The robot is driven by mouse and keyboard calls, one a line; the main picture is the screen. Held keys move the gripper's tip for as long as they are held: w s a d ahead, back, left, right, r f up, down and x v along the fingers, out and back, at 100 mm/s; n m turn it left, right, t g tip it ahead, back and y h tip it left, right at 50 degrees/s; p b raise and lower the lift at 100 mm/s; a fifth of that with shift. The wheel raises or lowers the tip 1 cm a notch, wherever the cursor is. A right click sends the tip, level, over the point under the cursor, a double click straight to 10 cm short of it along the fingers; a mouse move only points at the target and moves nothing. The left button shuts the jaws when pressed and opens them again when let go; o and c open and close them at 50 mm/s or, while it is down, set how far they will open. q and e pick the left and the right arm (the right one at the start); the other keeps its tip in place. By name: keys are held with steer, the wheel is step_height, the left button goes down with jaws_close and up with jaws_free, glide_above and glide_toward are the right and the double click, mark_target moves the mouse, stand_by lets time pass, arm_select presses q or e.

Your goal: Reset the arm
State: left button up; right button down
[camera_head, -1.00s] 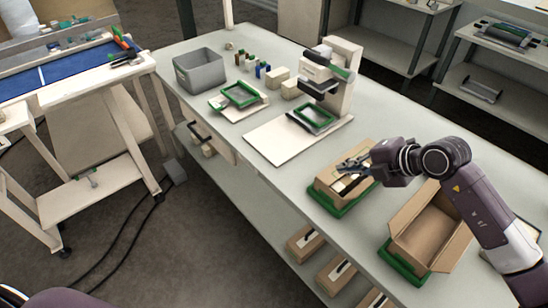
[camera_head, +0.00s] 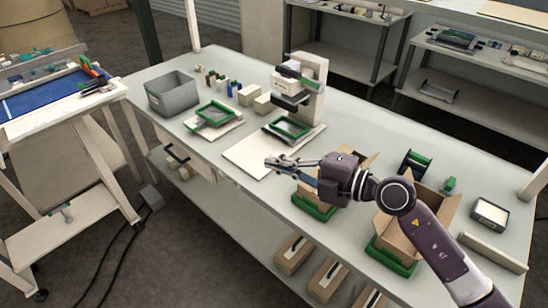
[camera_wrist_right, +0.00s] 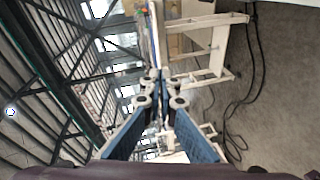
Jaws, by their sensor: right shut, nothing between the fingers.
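My right gripper (camera_head: 280,163) reaches in from the right over the long grey-white workbench (camera_head: 490,150). Its fingers point left, near the pale board of the press stand. In the right wrist view the gripper (camera_wrist_right: 163,75) is shut, its fingers together with nothing between them. Behind it in that view are a white-framed table (camera_wrist_right: 205,50), the floor and the roof beams. My left gripper is out of view.
Two cardboard boxes stand on green trays; the right one, an open box (camera_head: 408,235), is partly behind my arm. A press (camera_head: 303,88), green frame (camera_head: 215,113) and grey bin (camera_head: 172,92) stand farther back. A blue-topped table (camera_head: 45,95) stands left.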

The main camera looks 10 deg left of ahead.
step_height(320, 180, up, 9)
steer(key=d+m+t+y, duration=0.2)
steer(key=d+m+t, duration=0.1)
steer(key=m+t, duration=0.3)
steer(key=w+d+r+m+t+h, duration=0.1)
steer(key=d+m+t+h, duration=0.55)
steer(key=d+m, duration=0.2)
steer(key=s+d+f+m+g+h, duration=0.2)
steer(key=d+f+m+h, duration=0.4)
steer(key=d+f, duration=0.15)
steer(key=s+d+f+m+g+h, duration=0.2)
steer(key=d+f+m+h, duration=0.45)
steer(key=f, duration=0.25)
steer(key=s+f+g+y, duration=0.1)
steer(key=s+f+g, duration=0.5)
steer(key=s+f, duration=0.45)
steer(key=s+f+g+y, duration=0.2)
steer(key=s+f+g, duration=0.45)
steer(key=s, duration=0.75)
steer(key=s+f+b, duration=0.2)
steer(key=s+f, duration=0.1)
steer(key=f, duration=2.7)
steer(key=s+d+f+g+b, duration=0.1)
steer(key=s+d+f+b, duration=0.1)
steer(key=s+f, duration=1.5)
steer(key=shift+d+f+n+g+h, duration=0.3)
steer(key=shift+d+f+g, duration=0.1)
steer(key=shift+f, duration=0.1)
